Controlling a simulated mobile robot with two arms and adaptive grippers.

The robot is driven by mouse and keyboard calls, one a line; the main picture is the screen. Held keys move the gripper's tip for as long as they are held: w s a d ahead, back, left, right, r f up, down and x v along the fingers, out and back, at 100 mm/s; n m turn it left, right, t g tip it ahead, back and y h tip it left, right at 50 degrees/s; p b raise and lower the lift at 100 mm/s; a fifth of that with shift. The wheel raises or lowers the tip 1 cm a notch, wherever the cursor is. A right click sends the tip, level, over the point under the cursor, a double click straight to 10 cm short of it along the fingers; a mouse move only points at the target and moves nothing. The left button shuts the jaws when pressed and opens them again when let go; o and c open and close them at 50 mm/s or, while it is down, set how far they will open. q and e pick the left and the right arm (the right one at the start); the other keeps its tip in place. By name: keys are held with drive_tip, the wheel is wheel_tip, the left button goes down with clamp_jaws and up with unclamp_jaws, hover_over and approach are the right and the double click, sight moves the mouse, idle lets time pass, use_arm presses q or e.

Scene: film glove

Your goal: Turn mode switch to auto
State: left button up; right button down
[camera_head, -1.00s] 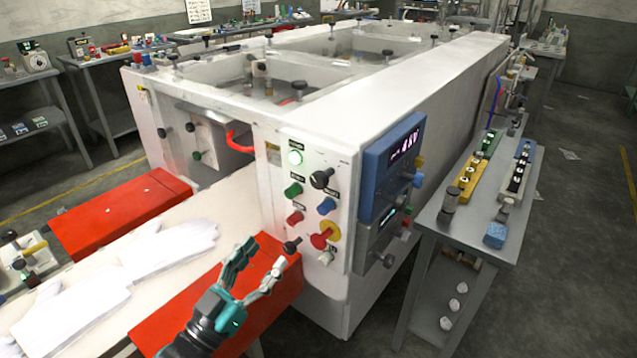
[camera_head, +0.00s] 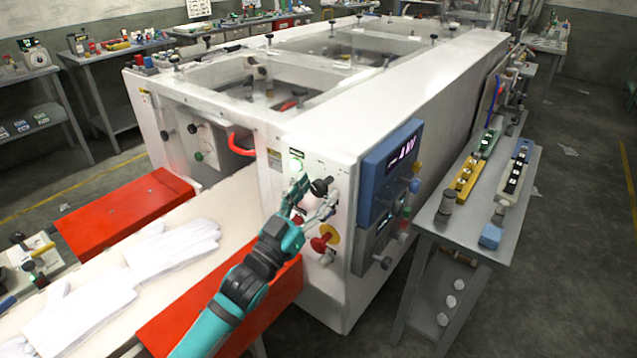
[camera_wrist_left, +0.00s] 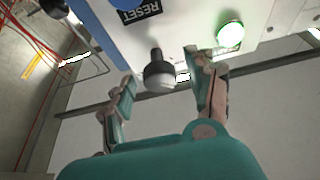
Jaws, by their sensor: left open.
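The white control panel (camera_head: 342,205) on the machine's front corner carries a black knob (camera_head: 321,186), probably the mode switch; its label is not readable. The knob also shows in the left wrist view (camera_wrist_left: 158,70), standing out from the panel. My left gripper (camera_head: 315,193) is at the panel, with one finger on each side of the knob in the picture. In the left wrist view its fingers (camera_wrist_left: 162,78) are spread and nothing is clasped. Whether they touch the knob cannot be told. My right gripper is not in view.
A lit green lamp (camera_head: 296,166) is close by the fingers. A red button on a yellow base (camera_head: 325,238) sits below, and a blue display box (camera_head: 390,172) juts out at right. White gloves (camera_head: 170,245) lie on the belt between red guards (camera_head: 125,213).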

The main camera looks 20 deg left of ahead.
use_arm(q)
drive_tip(key=shift+w+d+r, duration=0.25)
drive_tip(key=shift+w, duration=0.3)
clamp_jaws()
